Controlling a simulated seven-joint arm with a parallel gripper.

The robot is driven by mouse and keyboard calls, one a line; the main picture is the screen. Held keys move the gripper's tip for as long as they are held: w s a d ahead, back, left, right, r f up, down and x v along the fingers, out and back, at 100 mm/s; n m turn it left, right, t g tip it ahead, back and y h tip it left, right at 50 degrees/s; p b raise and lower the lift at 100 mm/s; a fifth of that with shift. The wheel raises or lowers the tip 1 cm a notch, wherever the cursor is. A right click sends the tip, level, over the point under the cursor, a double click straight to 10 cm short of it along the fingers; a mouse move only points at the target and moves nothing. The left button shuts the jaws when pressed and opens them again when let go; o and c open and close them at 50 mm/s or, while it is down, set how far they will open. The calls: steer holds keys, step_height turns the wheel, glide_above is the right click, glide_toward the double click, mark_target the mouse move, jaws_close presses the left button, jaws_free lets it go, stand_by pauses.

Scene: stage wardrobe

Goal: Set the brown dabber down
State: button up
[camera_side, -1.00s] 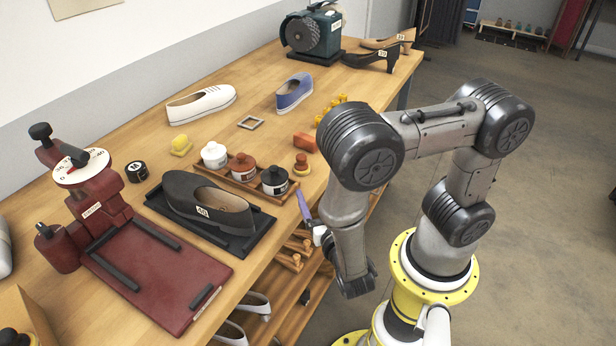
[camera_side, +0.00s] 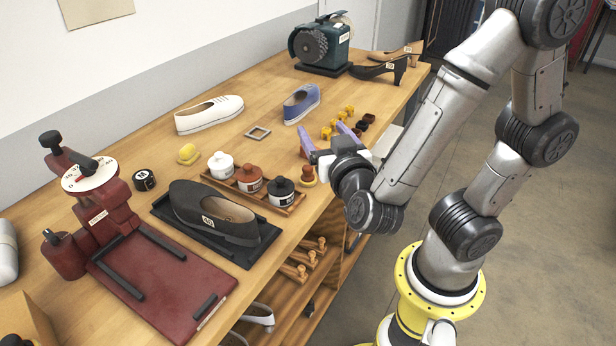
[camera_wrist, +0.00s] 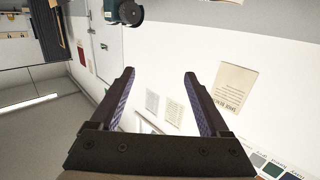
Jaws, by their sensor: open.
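A wooden tray (camera_side: 236,189) holds white, brown and black pots. Several small yellow and dark pieces (camera_side: 349,112) lie beyond my gripper. A teal grinding machine (camera_side: 322,43) stands at the back.

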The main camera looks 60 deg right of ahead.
steer(key=w+a+f+n+g+y, duration=0.1)
steer(key=w+a+n+y, duration=0.55)
steer(key=w, duration=0.35)
steer(key=w+a+f+n+g+y, duration=0.1)
steer(key=w+a+f+n+y, duration=0.1)
steer(key=w+a+n+y, duration=0.65)
steer(key=n+g+h, duration=0.3)
steer(key=n+g, duration=0.4)
steer(key=g, duration=0.3)
glide_above(308, 167)
step_height(308, 167, down, 2)
step_height(308, 167, down, 14)
steer(key=shift+a, duration=0.1)
jaws_close()
